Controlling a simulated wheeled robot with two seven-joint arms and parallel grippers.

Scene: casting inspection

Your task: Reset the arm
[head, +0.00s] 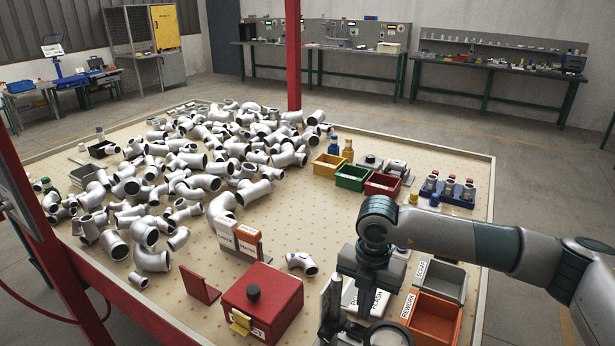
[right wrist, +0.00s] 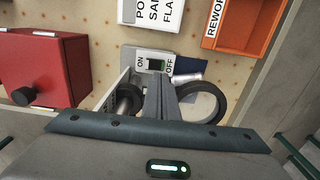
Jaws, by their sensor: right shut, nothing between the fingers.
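My right arm (head: 500,245) comes in from the right over the front right part of the table. Its gripper (right wrist: 160,85) points down and its fingers are together with nothing between them. In the right wrist view the fingertips are just beside a small switch (right wrist: 155,64) marked ON and OFF; I cannot tell whether they touch it. In the head view the gripper body (head: 371,262) shows, but the fingertips are not clear. My left gripper is not in view.
Many grey pipe castings (head: 150,258) are heaped on the left of the table. A red box (head: 265,300) stands left of the gripper, an orange rework bin (head: 433,318) to its right. A round ring (right wrist: 222,108) is close beside the fingers. Coloured bins (head: 352,178) stand behind.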

